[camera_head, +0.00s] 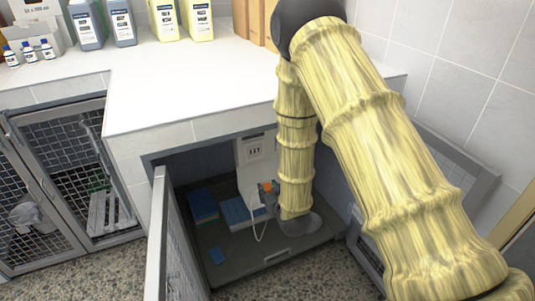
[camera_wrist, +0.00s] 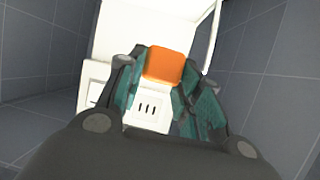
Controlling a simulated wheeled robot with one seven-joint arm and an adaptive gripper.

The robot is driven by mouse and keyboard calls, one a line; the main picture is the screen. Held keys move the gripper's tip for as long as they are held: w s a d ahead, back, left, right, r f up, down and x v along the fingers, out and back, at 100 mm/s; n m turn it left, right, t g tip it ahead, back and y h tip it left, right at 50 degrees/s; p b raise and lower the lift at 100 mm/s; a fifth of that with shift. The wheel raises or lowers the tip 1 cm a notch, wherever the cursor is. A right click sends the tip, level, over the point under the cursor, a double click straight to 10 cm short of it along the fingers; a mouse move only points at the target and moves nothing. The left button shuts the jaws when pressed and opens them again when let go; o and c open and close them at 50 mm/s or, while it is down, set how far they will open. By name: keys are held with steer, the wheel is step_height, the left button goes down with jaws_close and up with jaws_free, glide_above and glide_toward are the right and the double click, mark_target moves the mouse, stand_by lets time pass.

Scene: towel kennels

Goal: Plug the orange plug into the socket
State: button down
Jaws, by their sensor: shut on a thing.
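The orange plug (camera_head: 266,187) is in my gripper inside the open kennel, and a white cord (camera_head: 258,228) hangs below it. In the wrist view the plug (camera_wrist: 164,64) sits between the fingertips of my gripper (camera_wrist: 162,82), which is shut on it. The socket (camera_head: 254,150) is on a white panel at the kennel's back, above the plug in the head view. In the wrist view the slotted socket (camera_wrist: 147,108) shows between the fingers, just below the plug in the picture. The plug appears apart from the socket. Its prongs are hidden.
The open kennel door (camera_head: 158,235) stands to the left, and the counter (camera_head: 190,80) is overhead. Blue folded towels (camera_head: 203,206) and a small blue item (camera_head: 217,256) lie on the kennel floor. Bottles (camera_head: 120,20) stand on the counter. Dark tiled walls flank the gripper.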

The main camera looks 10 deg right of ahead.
steer(key=n+y+p, duration=0.1)
steer(key=p, duration=0.6)
glide_toward(255, 149)
steer(key=s+f, duration=0.2)
steer(key=shift+s+d+f, duration=0.1)
steer(key=shift+d+f, duration=0.1)
steer(key=shift+f, duration=0.2)
steer(key=shift+w+a+b, duration=0.15)
steer(key=shift+w, duration=0.8)
steer(key=shift+w+a+b, duration=0.1)
steer(key=shift+w+a, duration=0.1)
steer(key=shift+w, duration=0.75)
steer(key=shift+w+a+b, duration=0.15)
steer(key=shift+w, duration=0.75)
steer(key=shift+w+a, duration=0.1)
steer(key=shift+w, duration=0.4)
steer(key=shift+w+a+r, duration=0.15)
steer(key=shift+w+r, duration=0.1)
steer(key=shift+w, duration=0.3)
steer(key=shift+w+a+r, duration=0.1)
steer(key=shift+w+r, duration=0.2)
steer(key=shift+w, duration=0.25)
steer(key=c, duration=1.3)
jaws_free()
steer(key=o, duration=0.3)
steer(key=shift+o, duration=0.5)
steer(key=shift+w+f, duration=0.2)
steer(key=shift+s, duration=0.1)
steer(key=shift+s+f, duration=0.15)
steer(key=shift+f, duration=0.05)
